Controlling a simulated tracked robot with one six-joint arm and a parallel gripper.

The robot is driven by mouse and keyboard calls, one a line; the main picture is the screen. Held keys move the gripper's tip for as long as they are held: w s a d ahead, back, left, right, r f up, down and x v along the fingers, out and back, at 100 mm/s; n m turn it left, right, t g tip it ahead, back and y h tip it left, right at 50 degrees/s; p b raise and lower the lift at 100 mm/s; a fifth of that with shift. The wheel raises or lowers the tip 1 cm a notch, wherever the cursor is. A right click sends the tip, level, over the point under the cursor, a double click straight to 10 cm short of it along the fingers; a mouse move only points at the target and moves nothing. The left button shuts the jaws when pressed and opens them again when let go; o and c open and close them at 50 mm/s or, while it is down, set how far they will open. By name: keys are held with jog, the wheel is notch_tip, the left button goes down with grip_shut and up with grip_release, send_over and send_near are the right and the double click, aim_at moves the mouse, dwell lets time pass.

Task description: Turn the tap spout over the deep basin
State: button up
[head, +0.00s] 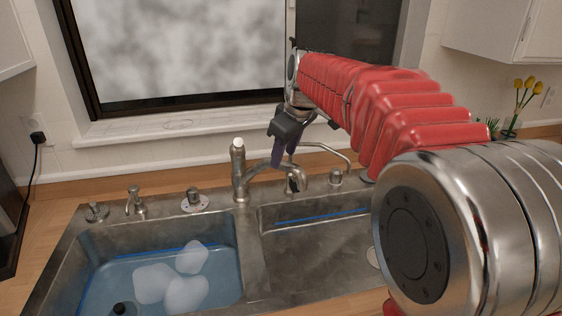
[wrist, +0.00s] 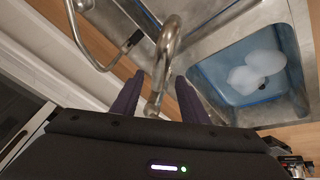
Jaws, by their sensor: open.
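The metal tap (head: 239,172) with a white top stands at the back of the sink, between two basins. Its curved spout (head: 262,163) points right, over the right basin (head: 310,236). The left basin (head: 90,250) holds bluish water and white foam lumps; I cannot tell for sure which basin is deeper. My gripper (head: 284,156) is open at the spout, its purple fingers pointing down. In the wrist view the spout (wrist: 166,50) runs between my two fingers (wrist: 158,100), with a gap on each side. The left basin (wrist: 238,92) shows at the right there.
A thin curved second tap (head: 335,153) stands right of the spout, close to my gripper; it also shows in the wrist view (wrist: 84,42). A soap pump (head: 134,200) and knobs (head: 194,200) line the back left rim. A window (head: 180,50) is behind. Yellow flowers (head: 522,95) stand far right.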

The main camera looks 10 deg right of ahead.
jog(key=shift+x, duration=2)
grip_shut()
